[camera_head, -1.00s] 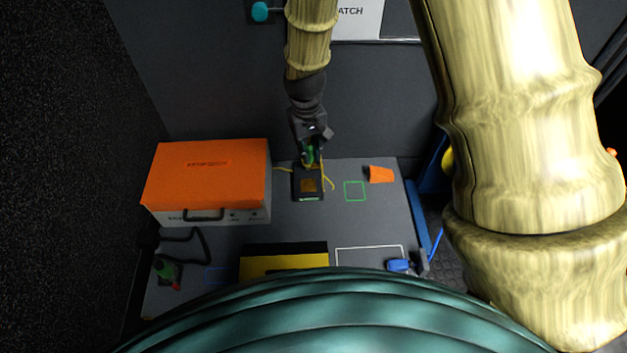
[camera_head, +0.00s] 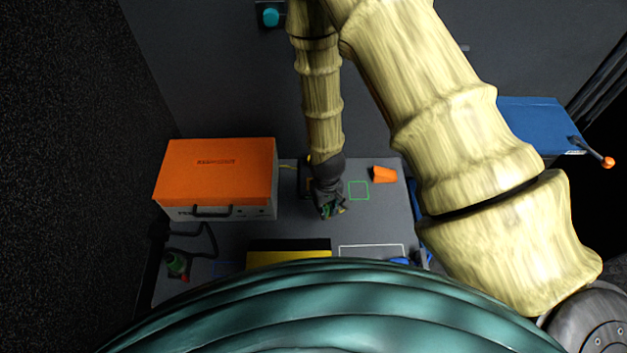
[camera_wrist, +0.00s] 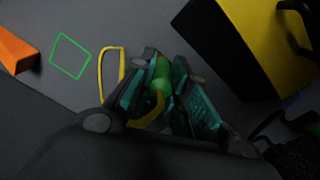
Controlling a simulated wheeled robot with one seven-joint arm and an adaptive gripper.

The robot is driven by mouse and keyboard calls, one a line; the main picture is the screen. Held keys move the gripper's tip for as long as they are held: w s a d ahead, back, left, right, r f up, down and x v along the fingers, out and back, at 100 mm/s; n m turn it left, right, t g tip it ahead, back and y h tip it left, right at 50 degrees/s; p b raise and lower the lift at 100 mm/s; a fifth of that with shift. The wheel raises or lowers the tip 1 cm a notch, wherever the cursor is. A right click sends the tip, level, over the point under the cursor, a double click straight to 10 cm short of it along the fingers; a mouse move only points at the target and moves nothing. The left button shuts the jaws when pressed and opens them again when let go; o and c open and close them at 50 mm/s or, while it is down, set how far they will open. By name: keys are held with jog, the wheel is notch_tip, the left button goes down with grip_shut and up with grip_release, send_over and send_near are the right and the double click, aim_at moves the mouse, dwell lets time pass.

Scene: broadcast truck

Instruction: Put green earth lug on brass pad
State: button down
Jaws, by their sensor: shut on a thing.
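My gripper (camera_head: 331,212) is low over the grey table in the head view. In the wrist view, my gripper (camera_wrist: 163,92) is shut on the green earth lug (camera_wrist: 162,73), a green cylinder between the dark teal finger pads. A yellow lead (camera_wrist: 150,111) bends from the lug's near end. The brass pad (camera_head: 309,186) sits on a dark block in the head view, just behind and left of my gripper. My arm hides most of it, and I cannot make it out in the wrist view. I cannot tell whether the lug touches the table.
An orange-topped case (camera_head: 217,174) stands left of my gripper, and a black and yellow box (camera_head: 288,257) stands in front. An orange block (camera_head: 384,175) lies right of an empty green outline (camera_head: 359,190). A yellow loop (camera_wrist: 111,75) lies beside my gripper in the wrist view.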

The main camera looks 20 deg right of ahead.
jog(key=w+b, duration=0.1)
jog(key=w, duration=0.3)
jog(key=w+f+b, duration=0.1)
jog(key=w+b, duration=0.1)
jog(key=w, duration=0.3)
jog(key=w+b, duration=0.1)
jog(key=w, duration=0.4)
jog(key=shift+w+d+f, duration=0.15)
jog(key=shift+d+f, duration=0.05)
jog(key=shift+d, duration=0.2)
jog(key=shift+f+b, duration=1.3)
jog(key=shift+f, duration=0.5)
jog(key=shift+r, duration=0.1)
jog(key=c, duration=1.4)
grip_release()
jog(key=shift+o, duration=0.2)
